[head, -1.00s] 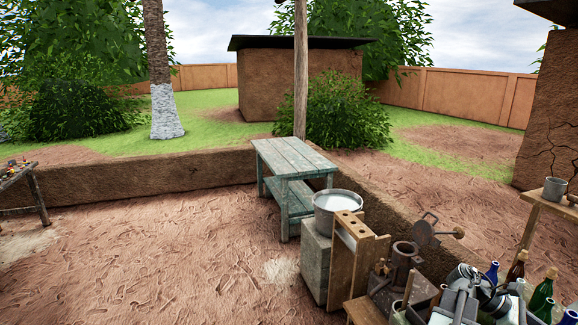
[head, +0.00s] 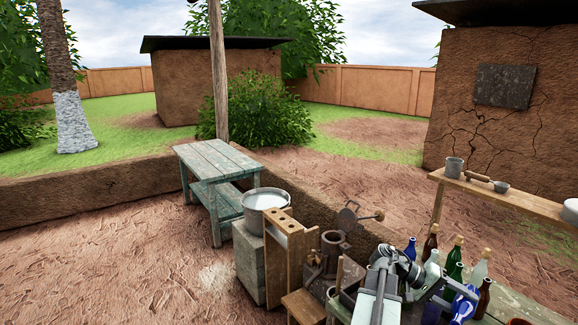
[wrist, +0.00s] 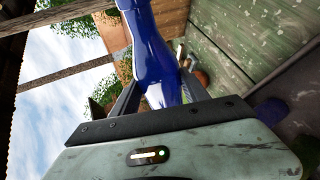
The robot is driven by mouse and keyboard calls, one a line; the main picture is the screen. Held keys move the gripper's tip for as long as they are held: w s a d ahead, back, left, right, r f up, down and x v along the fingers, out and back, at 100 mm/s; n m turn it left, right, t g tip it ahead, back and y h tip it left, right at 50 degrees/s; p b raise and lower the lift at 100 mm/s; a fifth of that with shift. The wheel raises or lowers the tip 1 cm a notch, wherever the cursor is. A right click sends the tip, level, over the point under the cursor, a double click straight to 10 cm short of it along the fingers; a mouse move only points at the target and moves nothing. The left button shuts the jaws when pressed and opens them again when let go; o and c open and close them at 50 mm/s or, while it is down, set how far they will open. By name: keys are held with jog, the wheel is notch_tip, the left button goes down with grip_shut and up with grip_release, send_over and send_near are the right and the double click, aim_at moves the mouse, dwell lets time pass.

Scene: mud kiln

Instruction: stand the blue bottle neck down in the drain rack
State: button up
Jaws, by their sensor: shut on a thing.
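In the wrist view, my gripper (wrist: 158,98) is shut on a glossy blue bottle (wrist: 152,50), which runs up out of the top of the picture. In the head view, a tilted blue bottle (head: 464,303) shows at the lower right beside my arm; it appears to be the held one, though the arm partly hides that area. The drain rack seems to be the upright wooden stand (head: 289,236) with round holes in its top board, left of my arm and apart from the bottle. Its holes look empty.
A metal basin (head: 265,199) on a block stands beside the rack. A cast-iron device (head: 333,243) stands between the rack and my arm. Several bottles, including a green one (head: 455,275), crowd the right. A green bench (head: 216,160) is behind; a wooden shelf (head: 500,192) is at right.

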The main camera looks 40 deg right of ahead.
dwell(0.3)
jog(key=m, duration=0.4)
jog(key=shift+m, duration=0.4)
jog(key=m, duration=1.3)
